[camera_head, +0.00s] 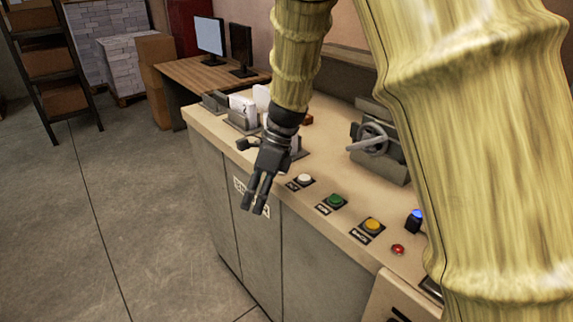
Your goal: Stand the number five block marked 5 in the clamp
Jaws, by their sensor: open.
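My gripper (257,204) points down in front of the counter's front edge. Its two dark fingers are apart and nothing shows between them. A grey metal device with a handwheel (374,139), which looks like the clamp, stands on the counter to the right, partly behind my arm. I cannot make out whether anything stands in it. White blocks or plates stand in grey holders behind my arm; one of them (241,105) seems to be marked 2. I cannot see a 5 on any block, as my arm covers part of this group.
The beige counter (333,170) carries a white button (304,180), a green button (335,201), a yellow button (372,225), a red button (398,249) and a blue light (416,214). A desk with monitors (210,36) stands behind. The floor at left is clear.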

